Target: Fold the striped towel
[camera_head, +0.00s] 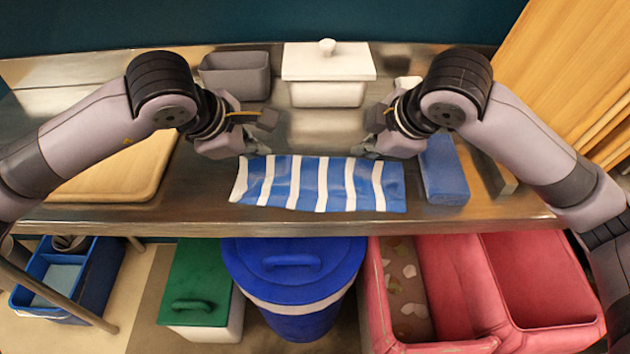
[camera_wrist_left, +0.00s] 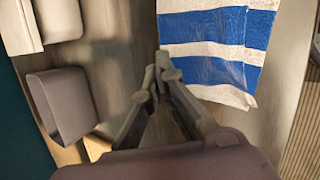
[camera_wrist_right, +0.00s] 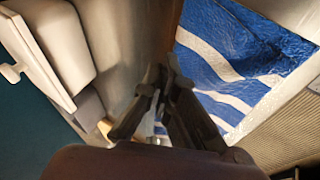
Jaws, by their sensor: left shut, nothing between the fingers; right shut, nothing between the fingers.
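The blue and white striped towel (camera_head: 320,183) lies flat as a wide strip near the front edge of the metal counter. My left gripper (camera_head: 255,150) is at its far left corner, shut and empty. In the left wrist view the closed fingertips (camera_wrist_left: 160,58) are just beside the edge of the towel (camera_wrist_left: 215,50). My right gripper (camera_head: 362,148) is at the towel's far right part, shut and empty. In the right wrist view its fingertips (camera_wrist_right: 162,75) are beside the towel's edge (camera_wrist_right: 235,60). I cannot tell whether either gripper touches the cloth.
A blue block (camera_head: 443,170) stands right of the towel. A grey bin (camera_head: 236,76) and a white lidded container (camera_head: 327,75) stand behind. A wooden board (camera_head: 115,170) lies at left. Below the front edge are a blue barrel (camera_head: 293,270) and red bins (camera_head: 440,290).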

